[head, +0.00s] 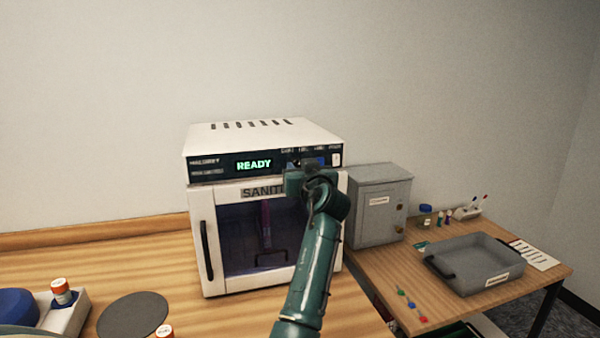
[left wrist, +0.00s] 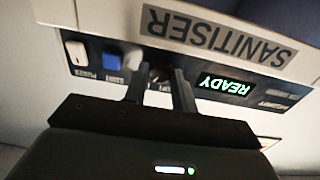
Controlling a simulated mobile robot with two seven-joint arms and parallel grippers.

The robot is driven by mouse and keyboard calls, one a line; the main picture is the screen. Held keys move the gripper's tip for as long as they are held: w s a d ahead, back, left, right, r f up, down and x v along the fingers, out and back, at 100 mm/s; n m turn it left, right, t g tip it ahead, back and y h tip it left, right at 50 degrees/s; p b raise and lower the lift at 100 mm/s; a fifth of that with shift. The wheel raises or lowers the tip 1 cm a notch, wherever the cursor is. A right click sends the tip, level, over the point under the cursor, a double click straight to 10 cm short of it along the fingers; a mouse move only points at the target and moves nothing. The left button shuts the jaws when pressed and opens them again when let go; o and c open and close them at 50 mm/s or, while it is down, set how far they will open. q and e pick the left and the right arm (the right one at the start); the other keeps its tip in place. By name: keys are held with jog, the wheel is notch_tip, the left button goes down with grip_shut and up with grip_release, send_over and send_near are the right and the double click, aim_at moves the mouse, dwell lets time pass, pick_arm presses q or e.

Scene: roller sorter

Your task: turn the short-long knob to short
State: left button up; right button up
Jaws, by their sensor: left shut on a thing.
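The white sanitiser (head: 262,133) stands on the wooden counter with its front panel lit READY. The short-long knob (left wrist: 160,75) is on the dark panel, between the READY display and the blue START button, and is mostly hidden by my fingers. My left gripper (head: 305,169) is at the panel, with its two fingers shut on the knob in the left wrist view (left wrist: 161,84). The knob's pointer and the small labels around it cannot be read. My right gripper is not in view.
The glass door below has a black handle (head: 206,250). A grey cabinet (head: 379,207) stands to the right, and a grey tray (head: 478,262) lies on the side table.

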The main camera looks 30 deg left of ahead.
pick_arm(q)
jog(key=shift+n+b, duration=6)
jog(key=shift+b, duration=1.2)
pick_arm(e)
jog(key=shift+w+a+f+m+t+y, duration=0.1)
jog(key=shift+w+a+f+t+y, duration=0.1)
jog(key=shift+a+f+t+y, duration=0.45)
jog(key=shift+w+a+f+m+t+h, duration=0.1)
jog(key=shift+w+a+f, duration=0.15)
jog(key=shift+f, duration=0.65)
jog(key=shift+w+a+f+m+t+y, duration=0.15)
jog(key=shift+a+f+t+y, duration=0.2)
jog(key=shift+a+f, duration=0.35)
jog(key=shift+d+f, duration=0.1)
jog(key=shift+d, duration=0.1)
pick_arm(q)
jog(key=o, duration=1)
jog(key=shift+d, duration=0.1)
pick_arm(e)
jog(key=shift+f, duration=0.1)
pick_arm(q)
jog(key=shift+f, duration=0.15)
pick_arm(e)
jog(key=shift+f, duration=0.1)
